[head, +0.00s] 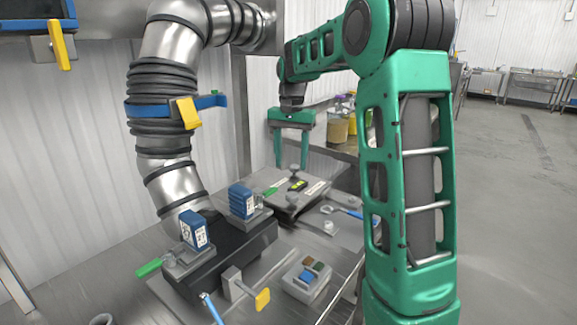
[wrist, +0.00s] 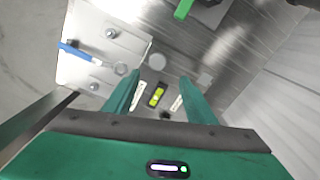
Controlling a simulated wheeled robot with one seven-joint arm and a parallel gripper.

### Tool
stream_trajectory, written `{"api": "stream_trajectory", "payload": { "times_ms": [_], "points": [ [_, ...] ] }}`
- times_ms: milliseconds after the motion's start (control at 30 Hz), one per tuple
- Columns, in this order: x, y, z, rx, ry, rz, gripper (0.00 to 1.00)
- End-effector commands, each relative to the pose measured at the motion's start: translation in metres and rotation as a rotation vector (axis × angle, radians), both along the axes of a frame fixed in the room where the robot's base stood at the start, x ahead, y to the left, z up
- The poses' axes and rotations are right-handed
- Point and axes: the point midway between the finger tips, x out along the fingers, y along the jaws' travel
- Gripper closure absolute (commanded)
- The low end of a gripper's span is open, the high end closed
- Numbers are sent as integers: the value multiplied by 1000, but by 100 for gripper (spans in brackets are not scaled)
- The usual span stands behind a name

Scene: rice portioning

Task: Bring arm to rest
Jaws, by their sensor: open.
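My green gripper (head: 291,165) hangs pointing down at the end of my raised green arm, above the back of the metal bench. Its two fingers are apart, with nothing held between them. In the wrist view the open fingers (wrist: 162,80) frame a small black block with a yellow-green face (wrist: 157,96), which lies on a plate below. The same block (head: 297,185) shows under the gripper in the head view. The gap between fingertips and plate is hard to judge.
Blue boxes (head: 193,230) stand on a black base below a steel duct (head: 163,90) at the left. A button box (head: 306,278) and a yellow-ended lever (head: 262,299) are in front. Open floor (head: 510,200) lies to the right.

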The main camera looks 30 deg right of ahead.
Motion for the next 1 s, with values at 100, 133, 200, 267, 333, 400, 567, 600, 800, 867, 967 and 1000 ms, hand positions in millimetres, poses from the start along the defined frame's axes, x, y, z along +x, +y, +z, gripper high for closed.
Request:
{"api": "stream_trajectory", "payload": {
  "times_ms": [100,133,200,267,333,400,567,600,800,867,967,1000],
  "points": [
    [0,0,0,0,0,0,49],
    [0,0,0,0,0,0,49],
    [0,0,0,0,0,0,49],
    [0,0,0,0,0,0,49],
    [0,0,0,0,0,0,49],
    [0,0,0,0,0,0,49],
    [-16,0,1,-6,1,12,49],
    [-26,1,2,-9,2,20,49],
    [-107,3,1,-27,8,84,49],
    [-133,4,-2,-31,7,106,49],
    [-179,7,-11,-31,11,144,49],
    [-197,9,-15,-30,10,159,49]
  ]
}}
